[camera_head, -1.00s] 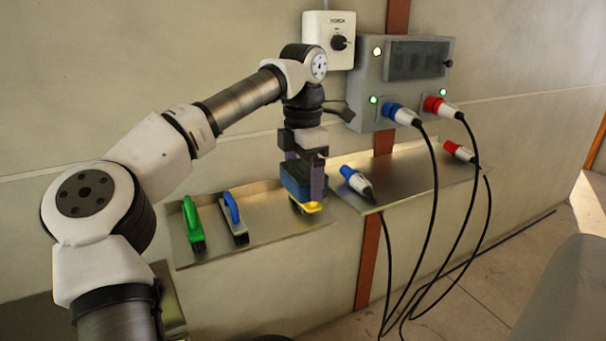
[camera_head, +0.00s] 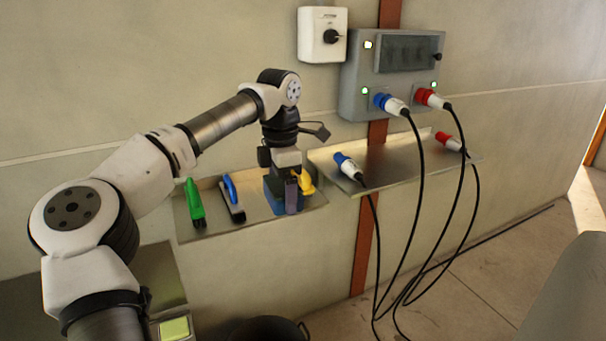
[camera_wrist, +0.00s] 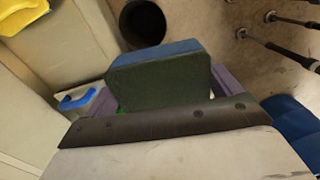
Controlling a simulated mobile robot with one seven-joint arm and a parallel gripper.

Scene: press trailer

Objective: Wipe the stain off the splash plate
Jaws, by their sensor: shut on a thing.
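My gripper (camera_head: 283,192) is shut on a blue block (camera_head: 273,200) with a dark green face, held between purple fingers at the right part of a metal shelf (camera_head: 250,228). In the wrist view the block (camera_wrist: 158,82) sits between the fingers, its dark face toward the camera. In the head view I cannot tell whether it touches the shelf. A metal plate (camera_head: 160,270) is at the lower left, partly behind my arm; I cannot tell whether it is the splash plate. No stain is clearly visible.
A green-handled brush (camera_head: 194,205) and a blue-handled brush (camera_head: 232,198) lie left of my gripper. A yellow-handled tool (camera_head: 306,180) is close on its right. Plugs with hanging black cables (camera_head: 418,200) are further right. A dark bucket (camera_head: 268,330) stands below.

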